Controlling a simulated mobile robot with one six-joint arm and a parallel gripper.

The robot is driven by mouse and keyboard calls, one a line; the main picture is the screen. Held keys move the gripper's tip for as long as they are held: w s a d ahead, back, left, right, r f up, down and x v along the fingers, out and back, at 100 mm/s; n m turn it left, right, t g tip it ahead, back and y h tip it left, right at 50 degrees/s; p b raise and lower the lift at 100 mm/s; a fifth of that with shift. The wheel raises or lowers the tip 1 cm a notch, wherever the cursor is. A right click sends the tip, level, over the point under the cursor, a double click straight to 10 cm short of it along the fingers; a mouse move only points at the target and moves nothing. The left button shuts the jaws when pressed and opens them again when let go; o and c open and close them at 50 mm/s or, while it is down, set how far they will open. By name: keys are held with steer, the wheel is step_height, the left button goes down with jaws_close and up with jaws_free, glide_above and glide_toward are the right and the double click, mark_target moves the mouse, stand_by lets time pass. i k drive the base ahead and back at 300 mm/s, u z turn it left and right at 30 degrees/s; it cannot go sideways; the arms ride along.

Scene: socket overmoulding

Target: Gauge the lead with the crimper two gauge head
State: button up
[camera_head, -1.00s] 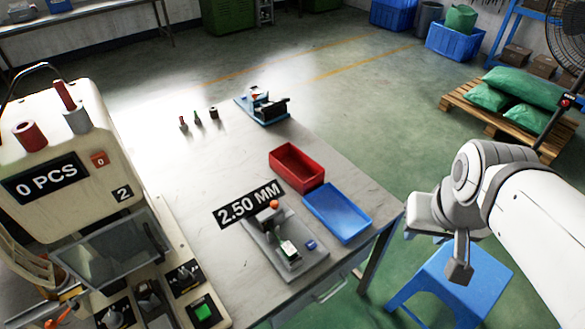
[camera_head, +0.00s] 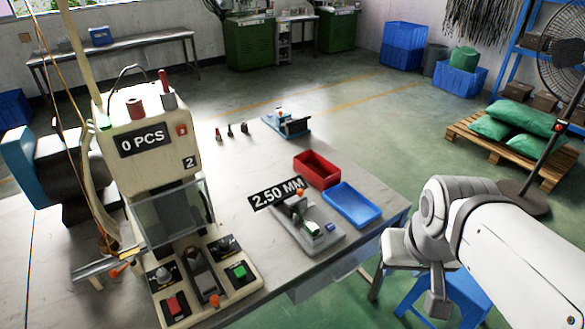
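A cream machine (camera_head: 160,150) with a "0 PCS" display and a "2" label, apparently crimper two, stands on the bench at left. A clear guard (camera_head: 172,218) covers its front. A small grey gauge-like unit (camera_head: 325,245) with a "2.50 MM" sign (camera_head: 277,194) sits near the bench's front right edge. Which part is the gauge head is too small to tell. No single lead can be made out. My gripper (camera_head: 437,303) hangs right of the bench, in front of a blue stool, apart from the gauge unit. Its fingers are not clear.
A red tray (camera_head: 318,170) and a blue tray (camera_head: 352,205) stand behind the gauge unit. A blue-based tool (camera_head: 289,124) and several small bottles (camera_head: 231,131) are farther back. A blue stool (camera_head: 462,297) stands beside the bench. Green floor lies open beyond.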

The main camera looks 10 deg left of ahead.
mark_target(299, 201)
steer(key=u, duration=0.1)
steer(key=i, duration=1)
steer(key=u, duration=0.05)
